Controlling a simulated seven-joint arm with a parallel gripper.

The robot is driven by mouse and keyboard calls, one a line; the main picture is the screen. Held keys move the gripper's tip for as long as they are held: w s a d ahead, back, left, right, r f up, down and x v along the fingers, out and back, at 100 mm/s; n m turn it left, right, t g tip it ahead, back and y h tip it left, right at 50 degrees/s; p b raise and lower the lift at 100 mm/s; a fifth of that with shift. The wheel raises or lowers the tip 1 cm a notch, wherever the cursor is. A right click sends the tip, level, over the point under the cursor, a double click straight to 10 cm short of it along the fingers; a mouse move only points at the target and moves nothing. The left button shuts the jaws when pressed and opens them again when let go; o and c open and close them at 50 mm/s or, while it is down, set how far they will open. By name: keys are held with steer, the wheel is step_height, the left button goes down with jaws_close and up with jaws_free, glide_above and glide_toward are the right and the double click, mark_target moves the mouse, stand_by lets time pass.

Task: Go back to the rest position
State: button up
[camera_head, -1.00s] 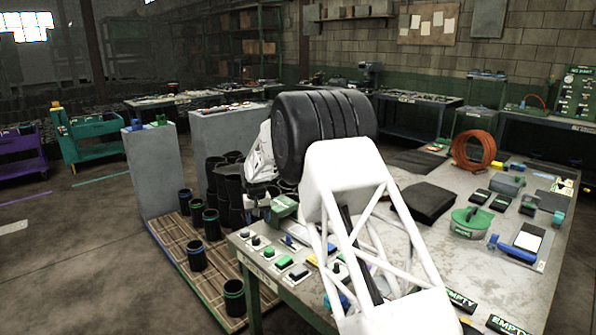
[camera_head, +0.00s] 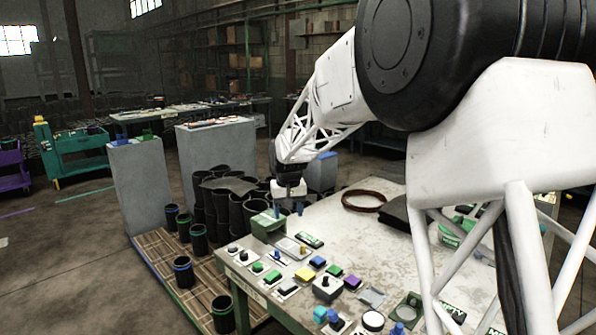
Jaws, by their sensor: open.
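My gripper (camera_head: 288,209) hangs pointing down over the far left corner of the worktable (camera_head: 325,233). Its two fingers are apart with nothing seen between them. It is just above and behind a green block-like device (camera_head: 267,225), and I cannot tell whether they touch. My white and black arm crosses the upper right of the view. Black rubber sleeves (camera_head: 223,312) with green or blue bands stand on a wooden pallet (camera_head: 160,262) left of the table. A dense cluster of black sleeves (camera_head: 236,207) stands behind the table's left corner.
Several small buttons and coloured blocks (camera_head: 318,262) line the table's front left edge. A brown hose ring (camera_head: 363,201) and a dark folded mat (camera_head: 395,213) lie farther back. Grey pedestals (camera_head: 140,185) stand behind the pallet. My arm hides much of the table's right side.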

steer(key=s+d+r, duration=0.3)
steer(key=s+d, duration=0.2)
steer(key=s, duration=0.3)
steer(key=s+d+r+m+t, duration=0.1)
steer(key=s+d+r, duration=0.1)
steer(key=s+d, duration=0.5)
steer(key=s+d+r, duration=0.3)
steer(key=s, duration=0.7)
steer(key=s+d+f+m, duration=0.1)
steer(key=s+d+f, duration=0.1)
steer(key=s, duration=1)
steer(key=s+d+f, duration=0.3)
steer(key=s+d, duration=0.1)
steer(key=s, duration=0.9)
steer(key=shift+d+m+t, duration=0.2)
steer(key=shift+m+t, duration=0.2)
